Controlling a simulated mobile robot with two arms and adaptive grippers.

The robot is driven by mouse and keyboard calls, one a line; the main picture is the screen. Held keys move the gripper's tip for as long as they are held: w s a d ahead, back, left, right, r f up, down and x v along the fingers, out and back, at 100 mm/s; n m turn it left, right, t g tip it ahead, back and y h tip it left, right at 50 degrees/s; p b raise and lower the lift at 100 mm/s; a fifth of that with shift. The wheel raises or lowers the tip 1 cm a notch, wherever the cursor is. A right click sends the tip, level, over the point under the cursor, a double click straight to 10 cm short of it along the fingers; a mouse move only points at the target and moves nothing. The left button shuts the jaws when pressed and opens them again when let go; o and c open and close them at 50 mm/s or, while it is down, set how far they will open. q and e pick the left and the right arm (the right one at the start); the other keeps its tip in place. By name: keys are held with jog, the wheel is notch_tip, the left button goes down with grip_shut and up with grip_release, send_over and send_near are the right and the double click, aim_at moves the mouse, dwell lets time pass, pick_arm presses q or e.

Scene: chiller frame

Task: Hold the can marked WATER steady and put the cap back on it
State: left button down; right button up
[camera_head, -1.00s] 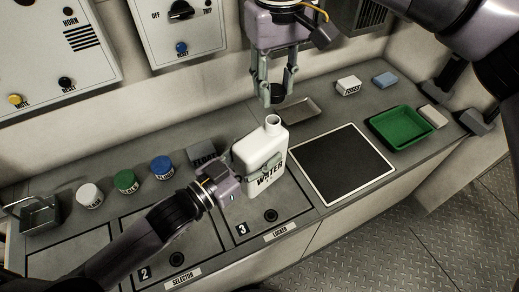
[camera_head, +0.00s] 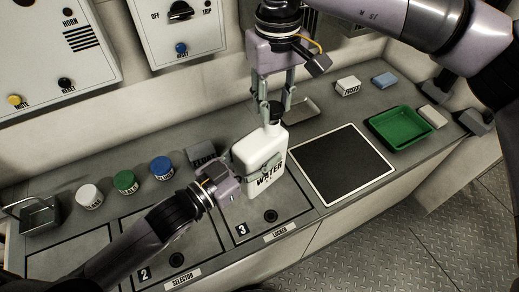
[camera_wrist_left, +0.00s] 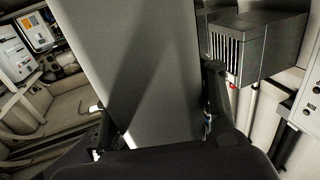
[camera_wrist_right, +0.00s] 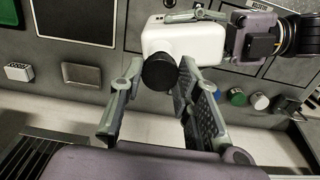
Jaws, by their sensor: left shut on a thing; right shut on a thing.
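The white can marked WATER (camera_head: 258,155) stands upright on the worktop. My left gripper (camera_head: 262,166) is shut on its body, fingers along its sides. In the left wrist view the can's side (camera_wrist_left: 140,70) fills the space between the fingers. My right gripper (camera_head: 273,108) points down above the can's neck, shut on the black cap (camera_wrist_right: 160,71). In the right wrist view the cap is between the fingers and covers the can's mouth. I cannot tell whether it is seated or just above the neck.
A black framed mat (camera_head: 342,163) and a green tray (camera_head: 401,127) lie to the right. A metal tray (camera_head: 302,110) is close behind my right gripper.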

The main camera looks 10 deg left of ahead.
dwell(0.5)
jog(key=shift+f, duration=0.9)
jog(key=shift+f, duration=0.55)
